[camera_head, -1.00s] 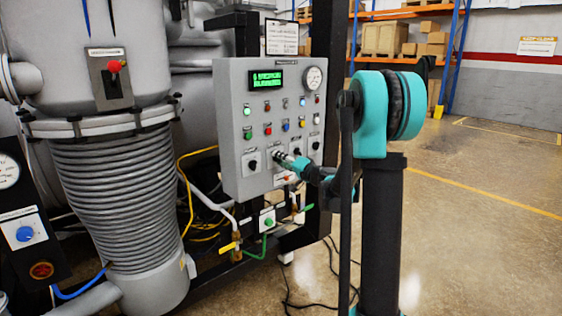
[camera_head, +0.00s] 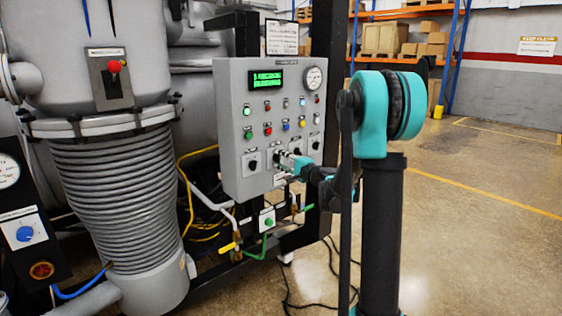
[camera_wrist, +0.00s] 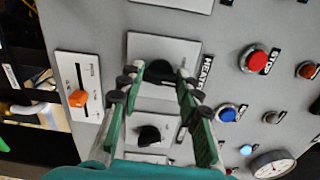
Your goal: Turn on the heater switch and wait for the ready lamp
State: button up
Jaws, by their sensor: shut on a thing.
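The grey control panel (camera_head: 232,150) stands in the middle of the head view. The heater switch (camera_wrist: 158,72) is a black knob on a white plate in the wrist view, beside the HEATER label (camera_wrist: 206,72). My gripper (camera_wrist: 156,80) has its fingers on both sides of this knob and is shut on it. The fingers partly cover the knob, so its exact angle is hard to tell. In the head view my gripper (camera_head: 281,160) is at the panel's lower row. A green lamp (camera_head: 247,111) looks lit. I cannot read which lamp is the ready lamp.
Close by are another black knob (camera_wrist: 149,135), an orange slider (camera_wrist: 77,98), a red STOP button (camera_wrist: 255,60) and a blue button (camera_wrist: 228,113). A green display (camera_head: 266,79) and a gauge (camera_head: 314,77) are higher up. Open floor (camera_head: 460,235) lies right.

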jog(key=m, duration=0.5)
dwell(0.6)
jog(key=o, duration=1.2)
jog(key=shift+c, duration=0.2)
jog(key=v, duration=1.2)
